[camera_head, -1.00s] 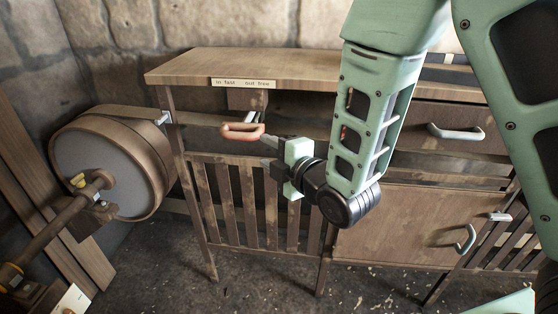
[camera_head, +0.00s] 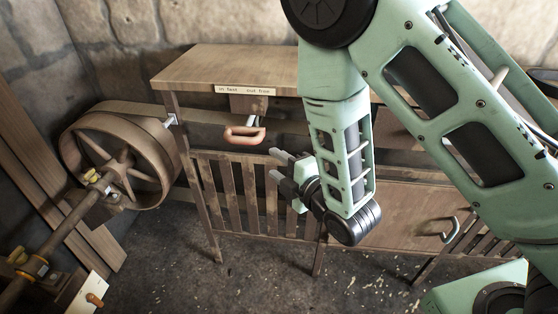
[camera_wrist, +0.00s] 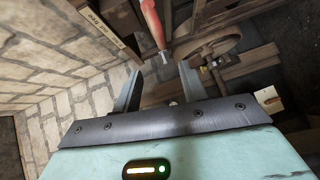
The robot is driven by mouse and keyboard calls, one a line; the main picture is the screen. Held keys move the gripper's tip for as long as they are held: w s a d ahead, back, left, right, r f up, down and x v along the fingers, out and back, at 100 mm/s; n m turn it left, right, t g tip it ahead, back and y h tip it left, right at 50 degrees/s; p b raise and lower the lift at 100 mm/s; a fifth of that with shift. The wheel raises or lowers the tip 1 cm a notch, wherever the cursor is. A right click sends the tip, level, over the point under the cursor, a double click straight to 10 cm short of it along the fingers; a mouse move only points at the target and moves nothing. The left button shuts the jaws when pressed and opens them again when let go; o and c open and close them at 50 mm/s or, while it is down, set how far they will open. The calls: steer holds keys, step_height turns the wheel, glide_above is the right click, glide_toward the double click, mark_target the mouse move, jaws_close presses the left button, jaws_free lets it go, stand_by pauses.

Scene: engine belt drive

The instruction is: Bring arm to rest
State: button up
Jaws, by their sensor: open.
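My gripper (camera_head: 279,165) is open and empty in the head view, in front of the slatted part of the wooden bench. Its fingers point left and a little up. A red-orange handle (camera_head: 244,134) hangs under the bench top, up and left of the fingertips and apart from them. In the wrist view, my gripper (camera_wrist: 160,80) has its two fingers apart, and the red handle (camera_wrist: 152,22) shows beyond them.
The wooden bench (camera_head: 230,67) carries a label (camera_head: 244,90) on its front edge. A spoked belt wheel (camera_head: 118,160) with a shaft stands at the left. A cabinet door handle (camera_head: 451,230) sticks out at the right. The floor (camera_head: 250,290) in front is clear.

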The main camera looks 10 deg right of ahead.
stand_by(0.4)
steer(key=s+a+r+m+g+h, duration=0.3)
steer(key=s+m+g, duration=0.6)
steer(key=s+m, duration=0.1)
steer(key=s+d+r+m+g+h, duration=0.1)
steer(key=s+d+r+m+g, duration=0.1)
steer(key=s, duration=0.5)
steer(key=s+d+r+m+g+h, duration=0.2)
steer(key=s+d+r+g, duration=0.1)
steer(key=s, duration=0.4)
steer(key=shift+s+d+r+g, duration=0.4)
steer(key=shift+d+r, duration=0.15)
steer(key=shift+d, duration=0.25)
stand_by(2.1)
